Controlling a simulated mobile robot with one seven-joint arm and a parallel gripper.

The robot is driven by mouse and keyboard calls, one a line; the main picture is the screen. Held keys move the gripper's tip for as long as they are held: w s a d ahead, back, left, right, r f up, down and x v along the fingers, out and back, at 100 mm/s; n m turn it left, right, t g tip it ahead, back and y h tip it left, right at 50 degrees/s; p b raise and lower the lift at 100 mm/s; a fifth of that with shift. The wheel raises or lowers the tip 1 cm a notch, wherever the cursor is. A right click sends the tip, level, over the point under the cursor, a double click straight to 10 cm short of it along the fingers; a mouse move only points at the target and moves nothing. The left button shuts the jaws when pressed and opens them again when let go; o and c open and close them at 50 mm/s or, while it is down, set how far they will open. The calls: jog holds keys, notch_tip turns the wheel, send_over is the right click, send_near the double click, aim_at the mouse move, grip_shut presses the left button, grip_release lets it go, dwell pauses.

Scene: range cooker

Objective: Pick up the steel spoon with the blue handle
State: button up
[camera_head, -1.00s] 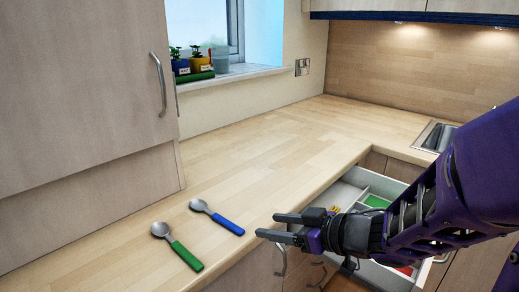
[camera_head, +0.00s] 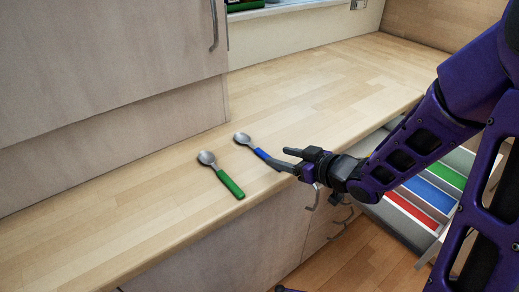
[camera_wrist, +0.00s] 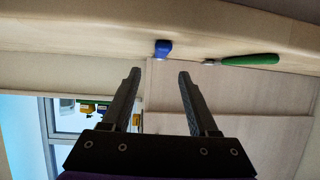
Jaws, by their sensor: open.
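The steel spoon with the blue handle (camera_head: 261,153) lies on the wooden worktop, its bowl toward the back left. One finger of my gripper (camera_head: 281,157) hides the end of its handle in the head view. In the wrist view, the blue handle (camera_wrist: 163,48) shows end-on, just beyond and between the two fingertips (camera_wrist: 160,74). My gripper is open and empty, and the fingers look apart from the handle. A second steel spoon with a green handle (camera_head: 230,184) lies to the left; its handle also shows in the wrist view (camera_wrist: 250,59).
The worktop (camera_head: 310,95) is clear behind the spoons. A tall cabinet (camera_head: 110,60) stands at the left. An open drawer with red, blue and green compartments (camera_head: 435,193) sits below the worktop at the right. Cabinet fronts with handles (camera_head: 313,198) lie under the worktop edge.

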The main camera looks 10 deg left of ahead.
aim_at(257, 149)
jog(key=b+x, duration=0.1)
jog(key=x, duration=0.6)
jog(key=shift+w+a, duration=0.3)
jog(key=shift+a, duration=0.05)
grip_shut()
